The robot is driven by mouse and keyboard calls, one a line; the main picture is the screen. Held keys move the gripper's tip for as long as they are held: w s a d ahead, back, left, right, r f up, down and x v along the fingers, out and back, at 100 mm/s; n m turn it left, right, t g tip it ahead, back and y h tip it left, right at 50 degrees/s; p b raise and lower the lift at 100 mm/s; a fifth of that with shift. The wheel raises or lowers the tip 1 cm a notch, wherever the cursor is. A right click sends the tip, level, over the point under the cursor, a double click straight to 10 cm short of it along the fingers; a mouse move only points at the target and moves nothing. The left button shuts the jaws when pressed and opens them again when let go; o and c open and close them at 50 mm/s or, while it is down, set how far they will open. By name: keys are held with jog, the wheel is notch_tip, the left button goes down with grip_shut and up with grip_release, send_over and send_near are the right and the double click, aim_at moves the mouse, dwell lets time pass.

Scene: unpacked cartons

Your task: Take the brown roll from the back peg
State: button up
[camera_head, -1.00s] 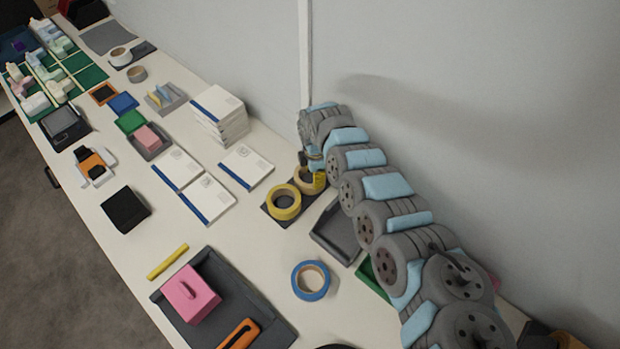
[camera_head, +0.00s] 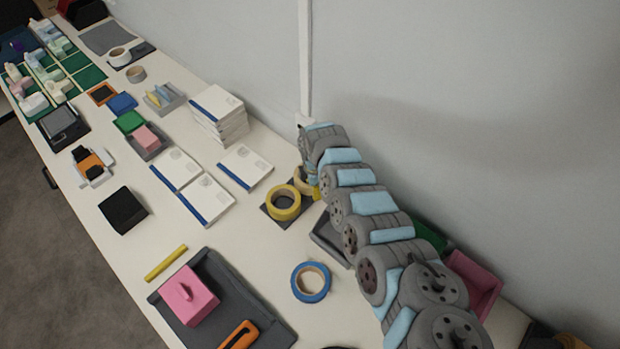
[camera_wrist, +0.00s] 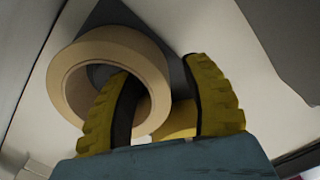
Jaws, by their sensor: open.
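The brown roll, pale tan, shows large in the wrist view (camera_wrist: 72,78), seated on a dark board (camera_wrist: 112,14). In the head view the roll (camera_head: 299,181) is mostly hidden behind my arm, behind a yellow roll (camera_head: 283,203) on the same dark board (camera_head: 268,213). My gripper (camera_wrist: 160,67) is open. Its left finger overlaps the roll's hole in the wrist view and its right finger is outside the ring, with the right wall between them in the picture. I cannot tell the depth or any contact. The yellow roll shows partly behind the fingers (camera_wrist: 180,122). The peg is not clearly visible.
A grey tray (camera_head: 330,243) sits beside the board, under my arm. A blue tape roll (camera_head: 311,282) lies in front. White booklets (camera_head: 246,167) and a booklet stack (camera_head: 217,115) are to the left. The wall rises close behind.

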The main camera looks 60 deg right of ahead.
grip_shut()
jog(key=shift+r, duration=0.1)
